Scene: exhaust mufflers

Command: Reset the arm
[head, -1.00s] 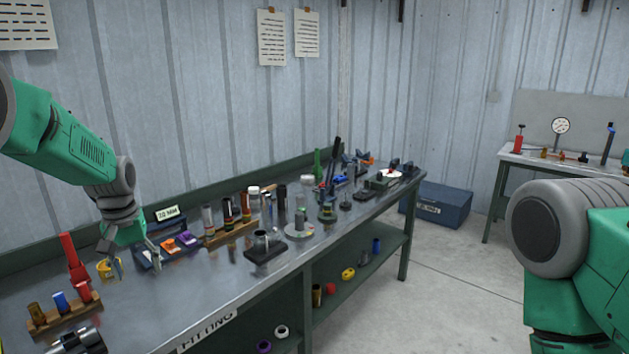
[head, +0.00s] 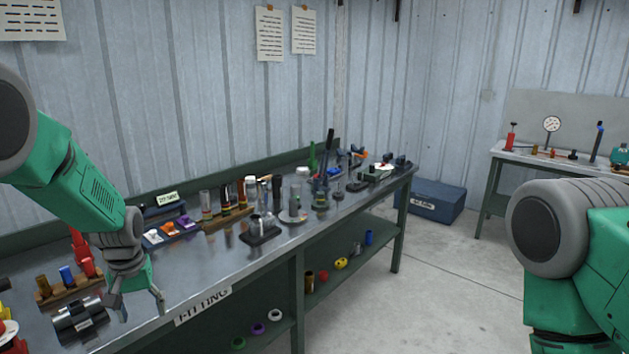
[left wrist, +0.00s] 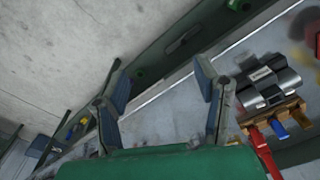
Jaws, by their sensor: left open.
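My left arm comes in from the left in the head view. Its gripper (head: 141,305) is open and empty, with fingers pointing down near the front edge of the bench (head: 225,265). The gripper also shows in the left wrist view (left wrist: 158,85), its two fingers spread apart with nothing between them. A dark metal cylinder part (head: 80,320) lies on the bench just left of the gripper; it also shows in the left wrist view (left wrist: 268,80). My right arm shows at the right edge of the head view, but its gripper is out of view.
A wooden rack (head: 65,288) with coloured tubes stands behind the gripper, beside a red tool (head: 82,250). A small tray (head: 172,232) and several fittings line the bench's back. A blue box (head: 430,200) sits on the floor. The bench's front middle is clear.

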